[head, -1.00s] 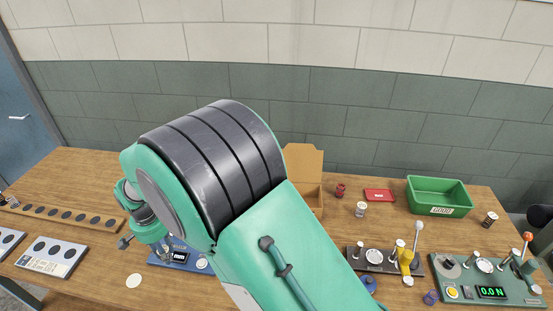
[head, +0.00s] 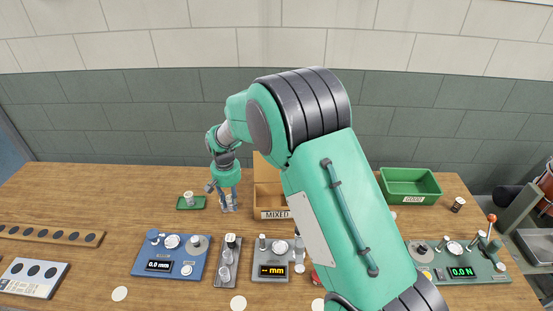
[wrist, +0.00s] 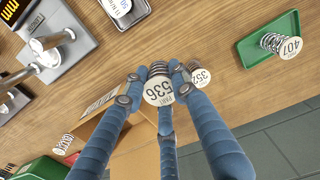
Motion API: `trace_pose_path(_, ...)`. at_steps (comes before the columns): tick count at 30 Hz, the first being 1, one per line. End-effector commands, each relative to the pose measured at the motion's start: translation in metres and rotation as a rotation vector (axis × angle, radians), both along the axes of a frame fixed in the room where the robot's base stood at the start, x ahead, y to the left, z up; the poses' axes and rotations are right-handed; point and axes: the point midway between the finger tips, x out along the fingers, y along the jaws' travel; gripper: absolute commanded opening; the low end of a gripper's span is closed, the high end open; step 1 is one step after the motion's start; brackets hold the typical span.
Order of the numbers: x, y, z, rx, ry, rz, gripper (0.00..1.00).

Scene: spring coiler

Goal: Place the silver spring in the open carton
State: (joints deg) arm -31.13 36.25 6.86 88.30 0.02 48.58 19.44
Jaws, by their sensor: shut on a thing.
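My gripper (wrist: 158,85) has blue fingers shut on a silver spring (wrist: 158,69) with a round white tag marked 536. In the head view my gripper (head: 228,194) is near the back of the table, just left of the open carton (head: 273,214), whose front label reads MIXED. The carton's brown wall (wrist: 128,140) also shows in the wrist view, partly behind the fingers. My arm hides the carton's right side in the head view. I cannot tell whether the held spring touches the table.
A second spring (wrist: 200,76) tagged 352 stands close beside the held one. A spring (wrist: 278,43) tagged 407 sits on a small green tray (head: 200,203). A green bin (head: 410,199) stands right of my arm. Gauges, including a blue one (head: 170,257), line the front.

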Motion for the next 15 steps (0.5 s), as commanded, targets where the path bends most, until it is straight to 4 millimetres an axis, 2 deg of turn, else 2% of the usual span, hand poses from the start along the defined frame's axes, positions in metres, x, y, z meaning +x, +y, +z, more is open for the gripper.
trace_pose_path(1, 0.011, -0.017, 0.003, 0.000, 0.000, -0.004, 0.00)
trace_pose_path(6, 0.039, -0.065, 0.008, 0.000, 0.001, 0.006, 0.00)
trace_pose_path(15, 0.075, -0.140, 0.016, 0.000, 0.000, 0.019, 0.00)
